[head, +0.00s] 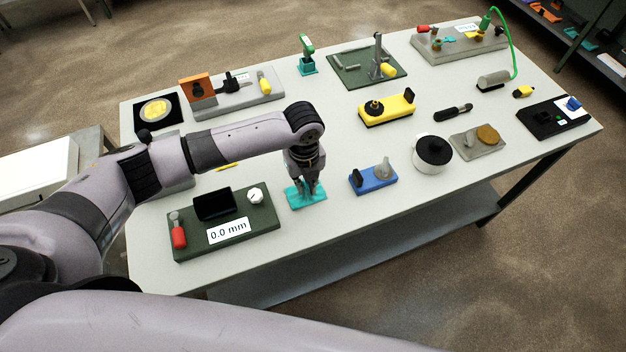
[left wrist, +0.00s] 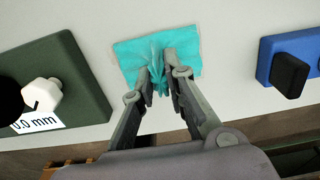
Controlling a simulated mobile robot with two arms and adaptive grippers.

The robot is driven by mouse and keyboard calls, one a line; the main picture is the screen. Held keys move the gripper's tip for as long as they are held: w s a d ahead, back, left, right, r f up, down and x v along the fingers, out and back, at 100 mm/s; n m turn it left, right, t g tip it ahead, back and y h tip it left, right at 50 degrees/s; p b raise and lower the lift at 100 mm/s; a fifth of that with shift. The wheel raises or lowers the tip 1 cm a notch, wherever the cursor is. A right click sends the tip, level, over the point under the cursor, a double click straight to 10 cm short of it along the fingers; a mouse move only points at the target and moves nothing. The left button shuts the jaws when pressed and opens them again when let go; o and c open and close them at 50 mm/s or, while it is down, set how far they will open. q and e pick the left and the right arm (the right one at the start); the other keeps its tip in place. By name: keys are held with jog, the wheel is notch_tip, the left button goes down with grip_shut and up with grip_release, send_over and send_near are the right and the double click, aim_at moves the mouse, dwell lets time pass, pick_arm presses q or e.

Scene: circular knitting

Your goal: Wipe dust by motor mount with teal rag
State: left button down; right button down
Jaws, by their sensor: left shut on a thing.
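The teal rag (head: 318,196) lies on the white table near its front edge, bunched up in the middle. My left gripper (head: 306,188) points down over it with its fingers closed on the bunched part. In the left wrist view the rag (left wrist: 130,55) spreads flat around the fingertips of the gripper (left wrist: 160,74). An orange bracket with a black motor-like part (head: 197,87), perhaps the motor mount, stands on a grey plate at the back left. I cannot make out any dust there. My right gripper is not in view.
A dark green gauge board (head: 262,218) reading 0.0 mm lies left of the rag. A blue block (head: 373,183) is to its right. A yellow fixture (head: 388,110), a white round pot (head: 432,165) and a green base (head: 350,78) stand further off. Bare table lies between them.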

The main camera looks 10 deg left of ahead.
aim_at(289, 192)
pick_arm(q)
jog(key=shift+s+a+p, duration=0.25)
jog(key=shift+a, duration=0.6)
jog(key=shift+s+a+p, duration=0.2)
jog(key=shift+a+p, duration=0.05)
jog(key=shift+a, duration=0.55)
jog(key=shift+a+p, duration=0.35)
jog(key=shift+a, duration=0.1)
jog(key=c, duration=1.8)
grip_release()
jog(key=shift+c, duration=0.2)
jog(key=shift+f+b, duration=0.35)
jog(key=shift+f, duration=0.25)
jog(key=shift+c, duration=0.2)
grip_shut()
